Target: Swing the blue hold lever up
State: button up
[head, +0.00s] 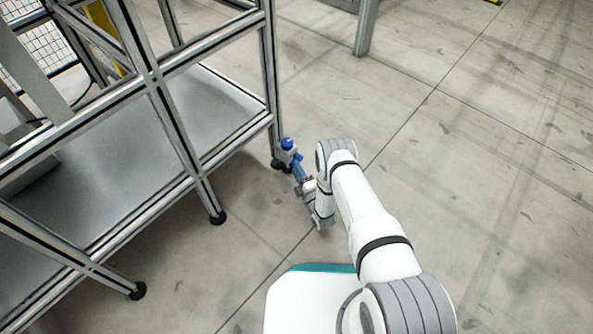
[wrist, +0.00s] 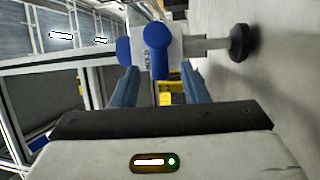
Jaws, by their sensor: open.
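The blue hold lever (wrist: 157,48) shows in the wrist view as a rounded blue arm in front of a pale housing (wrist: 173,46) with partly covered dark lettering. In the head view a blue cap (head: 288,144) tops the housing at the foot of the frame's corner post. My gripper (wrist: 160,76) is open, with its two blue fingers on either side of the lever's near end in the picture. I cannot tell whether they touch it. In the head view my gripper (head: 299,174) is right against the housing area, and its fingertips are hard to make out.
The aluminium frame with a grey shelf (head: 215,105) stands on the left. A black levelling foot (wrist: 240,42) is right of the housing in the wrist view. A second blue rounded part (wrist: 123,50) is beside the lever. The concrete floor (head: 480,170) on the right is clear.

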jog(key=shift+x, duration=0.8)
jog(key=shift+c, duration=0.5)
